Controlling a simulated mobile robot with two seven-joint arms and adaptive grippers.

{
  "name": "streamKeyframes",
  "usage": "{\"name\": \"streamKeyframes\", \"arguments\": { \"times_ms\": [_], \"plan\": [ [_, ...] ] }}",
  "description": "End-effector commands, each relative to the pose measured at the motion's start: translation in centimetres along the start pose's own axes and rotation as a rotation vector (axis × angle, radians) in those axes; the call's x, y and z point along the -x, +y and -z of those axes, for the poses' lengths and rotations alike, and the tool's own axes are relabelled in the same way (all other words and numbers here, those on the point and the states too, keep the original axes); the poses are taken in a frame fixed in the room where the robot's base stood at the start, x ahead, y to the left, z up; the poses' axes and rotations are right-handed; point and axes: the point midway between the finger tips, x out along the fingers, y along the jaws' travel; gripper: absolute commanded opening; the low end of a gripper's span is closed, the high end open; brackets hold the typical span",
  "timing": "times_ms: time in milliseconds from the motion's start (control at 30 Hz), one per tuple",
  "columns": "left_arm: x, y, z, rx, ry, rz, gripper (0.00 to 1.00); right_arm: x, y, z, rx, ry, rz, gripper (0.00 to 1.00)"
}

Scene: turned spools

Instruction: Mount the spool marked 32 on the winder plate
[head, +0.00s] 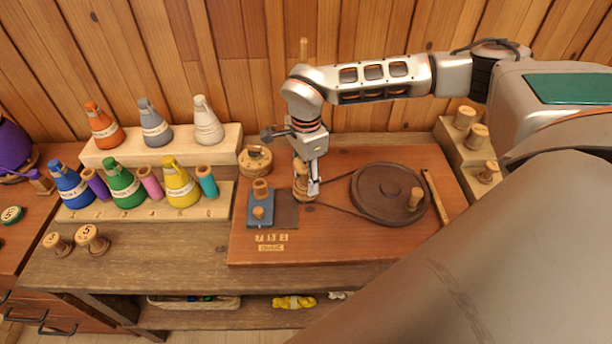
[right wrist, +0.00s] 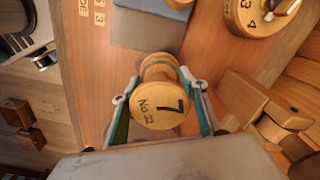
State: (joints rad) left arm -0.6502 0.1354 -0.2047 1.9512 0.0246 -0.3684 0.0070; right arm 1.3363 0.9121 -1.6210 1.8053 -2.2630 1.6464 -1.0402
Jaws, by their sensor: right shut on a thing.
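My right gripper (head: 308,192) is shut on a pale turned wooden spool (head: 299,182), pointing down over the red-brown winder board (head: 340,245). In the right wrist view the same spool (right wrist: 160,105) sits between the two fingertips (right wrist: 160,112), its flat end facing the camera. That end carries a large 7 and a small "No" mark that looks like 32, though the small digits are hard to read. Its lower end is hidden, so I cannot tell whether it touches the board. A dark wheel (head: 375,190) with a belt lies to its right. My left gripper is not in view.
A blue block (head: 262,221) with wooden pegs and a round wooden dial (head: 255,160) stand left of the gripper. Number tiles (head: 271,238) lie in front. Two spools (head: 92,238) stand on the bench at left. Cones and thread rolls fill a stepped rack (head: 222,235).

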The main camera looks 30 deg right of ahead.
Motion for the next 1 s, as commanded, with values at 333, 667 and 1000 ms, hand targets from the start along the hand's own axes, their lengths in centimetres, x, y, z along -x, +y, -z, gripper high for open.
{"name": "streamKeyframes", "arguments": {
  "times_ms": [333,667,1000],
  "plan": [
    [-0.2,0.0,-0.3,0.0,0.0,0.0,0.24,-0.7,0.0,0.0,0.0,0.0,0.0,0.21],
    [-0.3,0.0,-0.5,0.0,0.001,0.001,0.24,-1.1,0.0,0.0,0.0,0.0,0.001,0.5],
    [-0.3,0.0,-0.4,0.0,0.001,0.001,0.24,-1.0,0.0,0.0,0.0,0.0,0.0,0.5]
  ]
}}
